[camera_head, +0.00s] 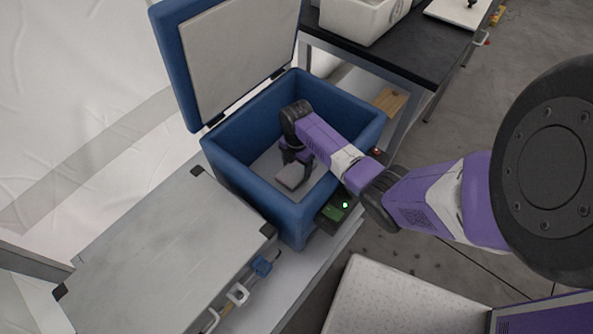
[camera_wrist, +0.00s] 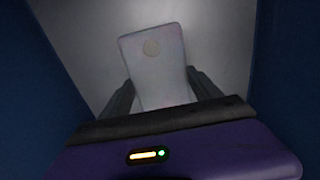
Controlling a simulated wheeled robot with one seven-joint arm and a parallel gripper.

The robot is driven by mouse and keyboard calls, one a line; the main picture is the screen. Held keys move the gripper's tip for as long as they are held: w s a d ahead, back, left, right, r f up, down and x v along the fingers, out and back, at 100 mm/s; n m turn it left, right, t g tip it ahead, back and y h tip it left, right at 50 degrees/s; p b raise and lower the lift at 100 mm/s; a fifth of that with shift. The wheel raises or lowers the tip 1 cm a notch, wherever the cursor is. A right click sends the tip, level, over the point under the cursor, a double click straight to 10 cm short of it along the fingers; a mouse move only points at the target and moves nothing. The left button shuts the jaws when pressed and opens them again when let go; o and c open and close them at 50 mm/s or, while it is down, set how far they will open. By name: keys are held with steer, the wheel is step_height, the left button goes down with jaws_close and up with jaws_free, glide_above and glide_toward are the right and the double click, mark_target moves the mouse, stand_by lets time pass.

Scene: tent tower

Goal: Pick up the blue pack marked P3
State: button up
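A pale greyish pack (camera_head: 291,177) with a pinkish edge is low inside the open blue cool box (camera_head: 352,107). In the wrist view the pack (camera_wrist: 158,66) shows a flat face with a round light spot. I can read no P3 mark, and its face does not look clearly blue. My gripper (camera_head: 293,163) reaches down into the box at the pack. In the wrist view my gripper (camera_wrist: 160,80) has one dark finger close along each side of the pack. I cannot tell whether the fingers press on it or stand slightly apart.
The box walls surround my gripper, and its lid (camera_head: 235,45) stands open at the back left. A grey metal case (camera_head: 160,250) lies front left. A dark-topped table (camera_head: 430,55) with a white bin (camera_head: 362,18) is behind. A small device (camera_head: 338,207) sits at the box's right.

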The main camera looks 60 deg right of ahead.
steer(key=c, duration=0.8)
steer(key=shift+r, duration=0.15)
